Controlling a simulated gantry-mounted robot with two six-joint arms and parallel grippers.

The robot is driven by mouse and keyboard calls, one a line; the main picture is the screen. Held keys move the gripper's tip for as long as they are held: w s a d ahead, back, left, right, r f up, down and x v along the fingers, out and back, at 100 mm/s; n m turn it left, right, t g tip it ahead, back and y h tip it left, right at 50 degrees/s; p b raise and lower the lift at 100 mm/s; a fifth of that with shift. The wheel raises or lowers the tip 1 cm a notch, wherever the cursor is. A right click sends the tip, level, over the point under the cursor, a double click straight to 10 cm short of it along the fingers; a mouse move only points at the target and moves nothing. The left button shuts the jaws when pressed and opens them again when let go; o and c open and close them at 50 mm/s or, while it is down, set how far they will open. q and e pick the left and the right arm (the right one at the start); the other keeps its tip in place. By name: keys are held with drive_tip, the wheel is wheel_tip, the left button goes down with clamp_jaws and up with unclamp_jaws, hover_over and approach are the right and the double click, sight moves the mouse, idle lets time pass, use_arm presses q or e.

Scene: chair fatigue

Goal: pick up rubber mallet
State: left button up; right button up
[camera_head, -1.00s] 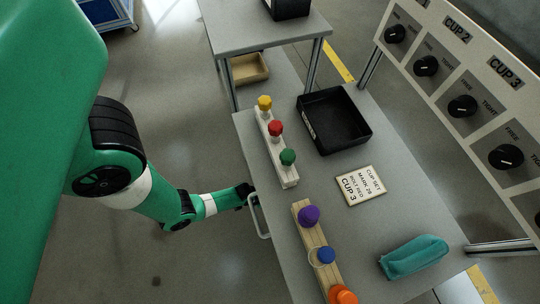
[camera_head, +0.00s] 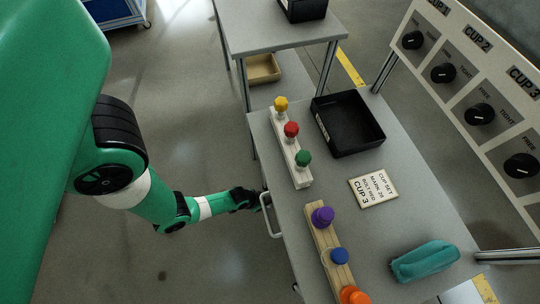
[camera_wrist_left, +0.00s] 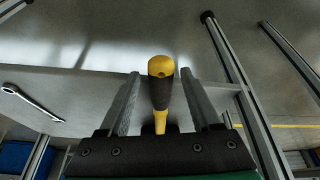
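No mallet head shows in any view. In the left wrist view a tool handle (camera_wrist_left: 160,88) with a yellow end, a black grip and a yellow neck stands between my left gripper's fingers (camera_wrist_left: 162,98); I cannot tell whether it belongs to the rubber mallet. The fingers are apart, with a gap on each side of the handle. In the head view my left gripper (camera_head: 248,198) is low beside the left edge of the table, near a light loop handle (camera_head: 267,216); its fingertips are hard to make out. My right gripper is out of view.
The grey table (camera_head: 345,220) carries a black tray (camera_head: 347,123), knob racks, a CUP 3 sign (camera_head: 373,186) and a teal pouch (camera_head: 424,261). A wrench (camera_wrist_left: 31,102) lies on a grey surface left of the fingers. Floor left of the table is clear.

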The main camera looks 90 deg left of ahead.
use_arm(q)
drive_tip(key=shift+o, duration=0.2)
drive_tip(key=shift+r, duration=0.1)
drive_tip(key=shift+s+r+p, duration=0.1)
drive_tip(key=shift+r+p, duration=0.3)
drive_tip(key=p+v, duration=0.8)
drive_tip(key=v, duration=0.2)
drive_tip(key=shift+s+d+r, duration=0.15)
drive_tip(key=shift+s+r, duration=0.1)
